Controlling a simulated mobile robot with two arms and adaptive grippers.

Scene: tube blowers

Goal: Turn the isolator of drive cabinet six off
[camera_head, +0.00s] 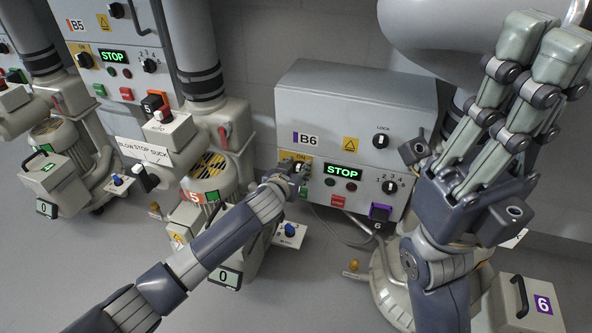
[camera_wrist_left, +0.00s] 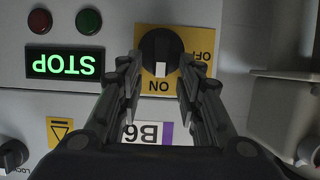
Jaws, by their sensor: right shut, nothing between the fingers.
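Drive cabinet six (camera_head: 350,100), a light grey box labelled B6, hangs on the wall in the middle of the head view. Its isolator is a black rotary knob (camera_wrist_left: 162,48) on a yellow ON/OFF plate (camera_wrist_left: 151,86); the knob's white mark points to ON. My left gripper (camera_head: 297,168) is at this isolator and partly hides it in the head view. In the left wrist view its two fingers (camera_wrist_left: 160,78) stand apart, one on each side of the knob; contact is not clear. My right gripper (camera_head: 552,38) is shut and empty, raised at the right.
The green STOP display (camera_head: 342,173), a numbered selector (camera_head: 390,187), a LOCK knob (camera_head: 380,141) and a purple-marked connector (camera_head: 379,213) are on the same cabinet. Cabinet B5 (camera_head: 110,35) stands to the left. Blower machinery (camera_head: 215,160) stands below and left; grey floor lies in front.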

